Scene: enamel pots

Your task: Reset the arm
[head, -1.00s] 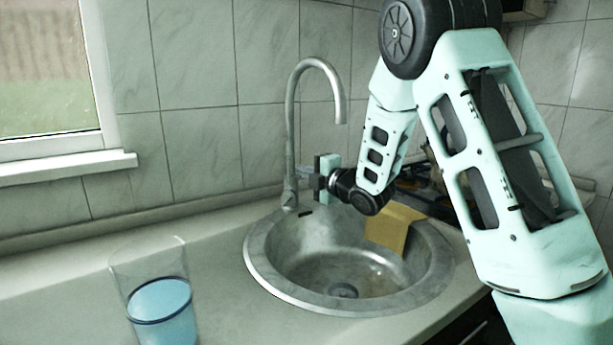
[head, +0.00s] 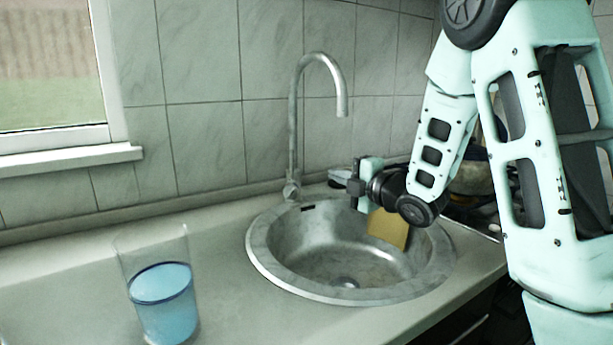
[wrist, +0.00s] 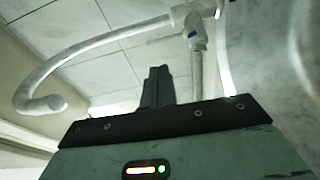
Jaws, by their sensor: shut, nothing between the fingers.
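My gripper (head: 354,182) is at the back of the sink, to the right of the tap's base, with my arm reaching in from the right. It is shut and holds nothing. In the wrist view my gripper's dark fingers (wrist: 157,86) are together, pointing up beside the tap (wrist: 95,55). The tap (head: 293,130) shows whole in the head view, and its spout arches over the sink.
The round metal sink (head: 265,262) is set in the counter, with a yellow-brown piece (head: 388,228) at its back right wall. A clear glass with blue liquid (head: 163,300) stands on the counter at front left. Cluttered dark items (head: 470,190) lie behind my arm.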

